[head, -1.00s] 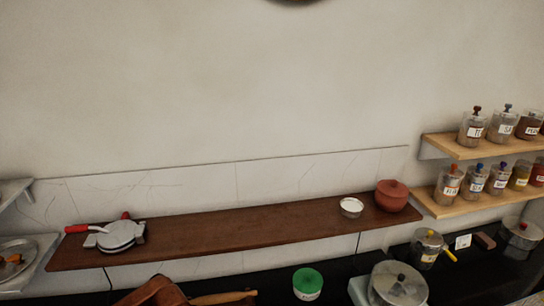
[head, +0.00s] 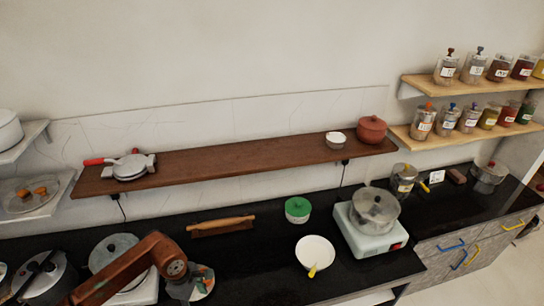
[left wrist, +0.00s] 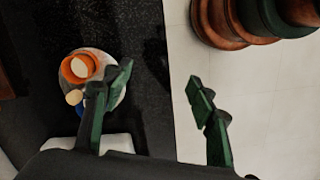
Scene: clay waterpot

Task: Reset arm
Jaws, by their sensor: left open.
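My left arm (head: 125,270) comes in from the lower left in the head view, over the black counter. Its gripper is not clear there. In the left wrist view my left gripper (left wrist: 160,88) has its two green-padded fingers spread wide, with nothing between them. Below it are the black counter's edge and a pale floor. A reddish-brown clay pot with a lid (head: 371,130) stands upright at the right end of the brown wall shelf (head: 240,157), well away from the arm. My right gripper is not in view.
The counter holds a rolling pin (head: 221,226), a green-lidded tub (head: 298,210), a white bowl (head: 315,254) and a steel pot (head: 375,210) on a white cooker. Jars line the right shelves.

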